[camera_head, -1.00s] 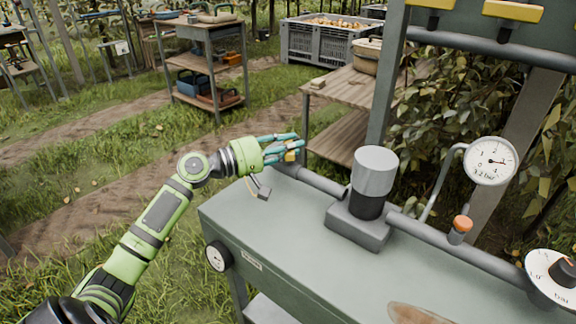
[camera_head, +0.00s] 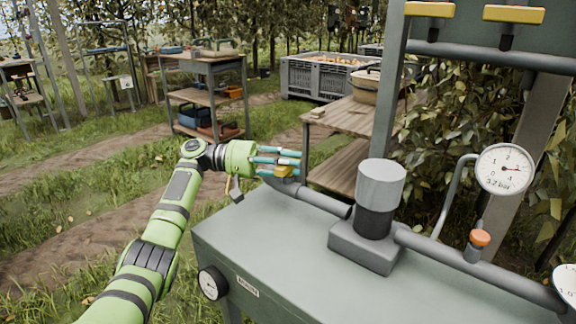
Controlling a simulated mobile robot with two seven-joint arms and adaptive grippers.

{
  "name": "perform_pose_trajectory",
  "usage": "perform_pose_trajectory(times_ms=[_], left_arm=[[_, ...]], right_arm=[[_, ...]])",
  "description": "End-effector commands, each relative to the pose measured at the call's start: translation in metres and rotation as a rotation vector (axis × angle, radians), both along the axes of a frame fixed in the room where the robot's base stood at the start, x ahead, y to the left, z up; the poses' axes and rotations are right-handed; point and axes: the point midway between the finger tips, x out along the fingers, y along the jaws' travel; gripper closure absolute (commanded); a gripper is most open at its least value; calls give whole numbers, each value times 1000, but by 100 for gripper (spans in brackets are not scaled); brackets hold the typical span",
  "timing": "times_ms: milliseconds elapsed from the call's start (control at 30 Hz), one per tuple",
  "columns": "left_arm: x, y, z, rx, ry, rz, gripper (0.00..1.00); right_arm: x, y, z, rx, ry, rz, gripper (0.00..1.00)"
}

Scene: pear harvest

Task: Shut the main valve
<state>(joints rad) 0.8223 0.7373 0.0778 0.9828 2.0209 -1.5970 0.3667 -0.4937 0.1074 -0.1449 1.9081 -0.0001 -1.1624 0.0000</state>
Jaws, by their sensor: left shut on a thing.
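A grey pipe (camera_head: 322,203) runs along the bench, and a small yellow handle (camera_head: 284,171) sits at its left end; I take this for the main valve. My left gripper (camera_head: 283,163) reaches in from the left, its teal fingers shut on the yellow handle. The fingers hide part of the handle, so its exact angle is unclear. My right gripper is not in view.
The green-grey bench (camera_head: 290,245) carries a filter housing (camera_head: 380,187) and an orange-capped fitting (camera_head: 480,238). Yellow-handled levers (camera_head: 514,14) hang on the panel above. Grass lies open left of the bench.

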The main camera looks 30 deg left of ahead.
Motion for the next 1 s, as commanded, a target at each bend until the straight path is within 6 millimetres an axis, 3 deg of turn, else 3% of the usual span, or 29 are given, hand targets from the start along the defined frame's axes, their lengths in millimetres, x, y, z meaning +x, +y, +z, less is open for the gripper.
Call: perform_pose_trajectory(times_ms=[400,933,967,1000], left_arm=[[2,1,2,-3,-2,-119,100],[0,0,3,-4,-3,-138,100],[0,0,3,-4,-3,-138,60],[0,0,2,-4,-3,-138,60]], right_arm=[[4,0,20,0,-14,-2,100],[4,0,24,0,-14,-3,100],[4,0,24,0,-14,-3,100],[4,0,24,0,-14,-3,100]])
